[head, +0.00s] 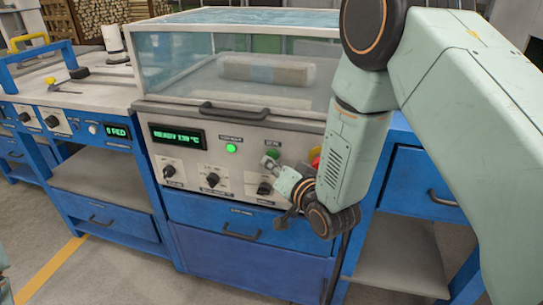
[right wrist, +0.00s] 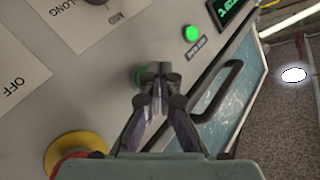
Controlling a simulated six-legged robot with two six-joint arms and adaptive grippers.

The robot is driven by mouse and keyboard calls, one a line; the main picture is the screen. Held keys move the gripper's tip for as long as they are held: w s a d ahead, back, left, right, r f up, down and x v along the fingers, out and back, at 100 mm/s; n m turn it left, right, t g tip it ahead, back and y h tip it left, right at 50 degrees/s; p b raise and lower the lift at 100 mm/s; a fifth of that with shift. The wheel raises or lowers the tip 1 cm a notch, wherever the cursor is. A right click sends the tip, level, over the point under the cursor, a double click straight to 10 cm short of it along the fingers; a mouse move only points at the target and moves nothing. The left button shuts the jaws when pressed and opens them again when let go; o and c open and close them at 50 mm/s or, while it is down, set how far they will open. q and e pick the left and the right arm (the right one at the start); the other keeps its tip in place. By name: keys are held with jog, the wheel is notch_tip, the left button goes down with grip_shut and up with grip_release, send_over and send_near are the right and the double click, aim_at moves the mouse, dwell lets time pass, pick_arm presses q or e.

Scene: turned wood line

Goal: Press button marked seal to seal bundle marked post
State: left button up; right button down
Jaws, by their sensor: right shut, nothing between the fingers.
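The bundle (head: 265,70) lies in the machine's clear-walled chamber, a long pale shape with a lighter band around its middle; no mark on it is legible. A green button (head: 272,153) is on the front panel, with a small label above it too small to read. My right gripper (head: 273,166) is shut and empty, its fingertips at or just in front of this button. In the right wrist view the closed fingertips (right wrist: 160,84) overlap the green button (right wrist: 138,76) and hide part of it; contact cannot be told. My left gripper is not in view.
The chamber lid looks closed, its black handle (head: 233,111) above the panel. A green display (head: 178,136) reads READY and a green lamp (head: 231,148) is lit. A red and yellow emergency button (right wrist: 78,158) sits near the gripper. Knobs (head: 265,188) line the panel's lower part.

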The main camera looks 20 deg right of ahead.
jog(key=shift+w+d, duration=0.3)
jog(key=shift+w, duration=0.15)
dwell(0.8)
dwell(0.3)
jog(key=shift+s+a, duration=0.45)
jog(key=shift+s, duration=0.2)
jog(key=shift+s+a+p, duration=0.45)
jog(key=shift+s+a, duration=0.25)
jog(key=shift+s, duration=0.35)
jog(key=shift+s+a+p, duration=0.45)
jog(key=shift+s+a, duration=0.25)
jog(key=shift+s, duration=0.35)
